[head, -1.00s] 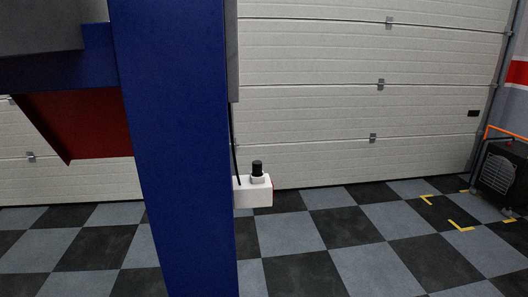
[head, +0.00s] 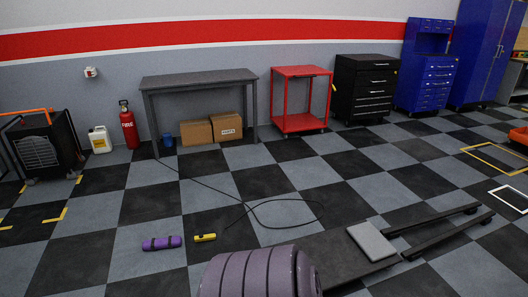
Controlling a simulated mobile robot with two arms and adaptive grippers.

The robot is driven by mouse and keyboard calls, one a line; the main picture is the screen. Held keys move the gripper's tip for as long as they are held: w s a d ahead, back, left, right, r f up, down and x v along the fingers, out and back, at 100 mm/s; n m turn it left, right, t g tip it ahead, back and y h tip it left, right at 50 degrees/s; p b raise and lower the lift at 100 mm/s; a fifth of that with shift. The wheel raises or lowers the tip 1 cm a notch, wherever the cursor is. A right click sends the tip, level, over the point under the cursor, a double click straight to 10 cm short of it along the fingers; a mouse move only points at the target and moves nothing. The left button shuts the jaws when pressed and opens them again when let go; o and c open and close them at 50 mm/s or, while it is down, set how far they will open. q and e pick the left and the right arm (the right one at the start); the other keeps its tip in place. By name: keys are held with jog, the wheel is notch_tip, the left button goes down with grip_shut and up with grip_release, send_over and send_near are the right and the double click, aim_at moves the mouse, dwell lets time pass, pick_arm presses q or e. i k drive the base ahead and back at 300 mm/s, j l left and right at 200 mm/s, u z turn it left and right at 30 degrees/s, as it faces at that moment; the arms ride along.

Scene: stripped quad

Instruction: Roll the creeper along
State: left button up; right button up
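A low dark flat board (head: 335,262) with a light grey pad (head: 371,241) on it lies on the floor at the lower right of centre. It may be the creeper, but I cannot tell for sure. Two dark parallel rails (head: 440,222) extend from its right end. A large purple ribbed shape (head: 238,275) at the bottom edge hides part of its left side; I cannot tell what it is. Neither of my grippers is in view.
A purple roll (head: 162,243) and a small yellow item (head: 205,237) lie on the floor, with a black cable (head: 255,205) behind. A grey table (head: 200,78), red cart (head: 300,122) and black drawer cabinet (head: 364,88) line the wall. Checkered floor is clear between.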

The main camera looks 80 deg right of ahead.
aim_at(341, 255)
jog(key=z, duration=2.75)
jog(key=i+l+u, duration=0.1)
jog(key=i, duration=0.3)
jog(key=i+l+u, duration=0.1)
jog(key=i+l, duration=0.25)
